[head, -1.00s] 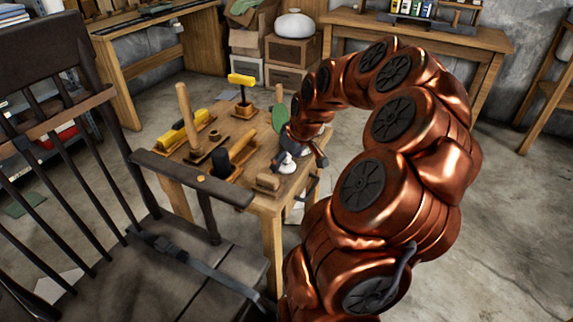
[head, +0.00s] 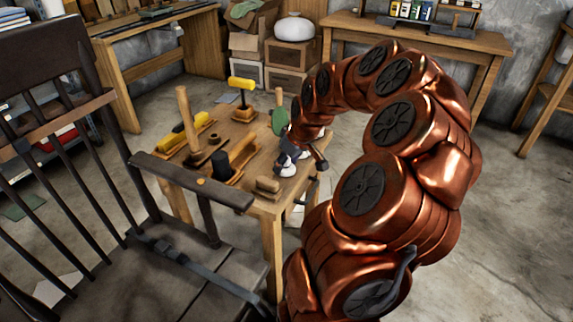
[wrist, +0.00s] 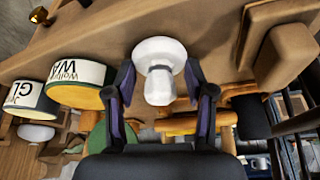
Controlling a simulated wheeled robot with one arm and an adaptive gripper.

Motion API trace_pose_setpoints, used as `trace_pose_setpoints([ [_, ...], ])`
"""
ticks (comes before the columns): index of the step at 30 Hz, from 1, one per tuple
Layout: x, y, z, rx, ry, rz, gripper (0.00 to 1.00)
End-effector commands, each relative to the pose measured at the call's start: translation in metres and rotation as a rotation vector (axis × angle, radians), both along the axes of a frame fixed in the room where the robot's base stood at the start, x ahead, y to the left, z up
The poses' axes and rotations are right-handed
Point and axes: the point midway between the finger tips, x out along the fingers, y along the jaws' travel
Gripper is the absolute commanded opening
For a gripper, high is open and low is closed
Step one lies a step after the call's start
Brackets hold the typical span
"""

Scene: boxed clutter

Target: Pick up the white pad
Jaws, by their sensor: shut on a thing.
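The white pad (wrist: 160,55) is a round white disc with a short white stem, seen between my fingers in the wrist view. My gripper (wrist: 160,85) is shut on it, with one dark finger on each side of the stem. In the head view my gripper (head: 290,158) is low over the right side of the small wooden table (head: 262,203). White parts show there, but I cannot tell which of them is the pad. A green disc (head: 280,122) shows just beside my wrist; I cannot tell what it rests on.
The table holds a wooden block (head: 268,185), a dark cylinder (head: 222,165), an upright wooden handle (head: 184,115) and a yellow-topped tool (head: 242,84). Lettered tins (wrist: 80,82) show left in the wrist view. A dark chair (head: 190,180) stands close at the left.

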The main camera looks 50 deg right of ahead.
Motion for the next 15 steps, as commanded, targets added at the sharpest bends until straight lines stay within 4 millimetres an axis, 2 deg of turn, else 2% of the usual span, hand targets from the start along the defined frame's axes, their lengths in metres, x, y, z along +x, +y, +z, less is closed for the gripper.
trace_pose_setpoints([
  [15, -0.002, 0.0, 0.037, -0.002, -0.001, -0.001, 0.12],
])
